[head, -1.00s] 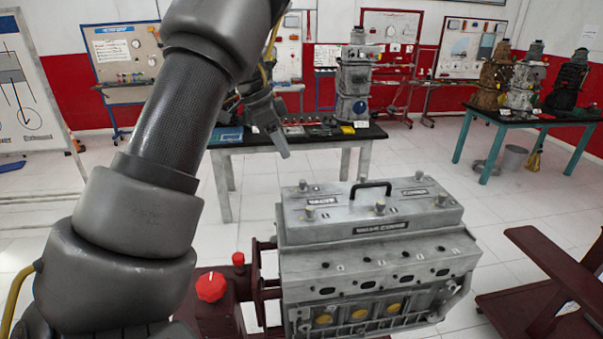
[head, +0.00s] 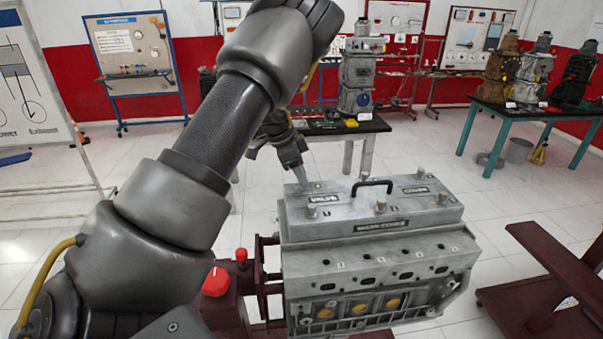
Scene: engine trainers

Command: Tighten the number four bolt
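A grey engine block stands in the middle front, with a grey valve cover (head: 350,222) on top that has a black handle (head: 372,183). Several bolt heads stand up from the cover: front left (head: 311,211), front middle (head: 381,205), front right (head: 442,198) and back right (head: 419,173). The number marks are too small to read, so I cannot tell which bolt is number four. My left gripper (head: 300,175) points down at the cover's back left corner, partly behind my own arm; I cannot tell whether it touches or how far its fingers are apart. My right gripper is out of view.
A dark red frame (head: 560,262) stands at the right. A workbench (head: 350,127) is behind, and a teal-legged table (head: 540,114) with engines at the back right. White floor is free between.

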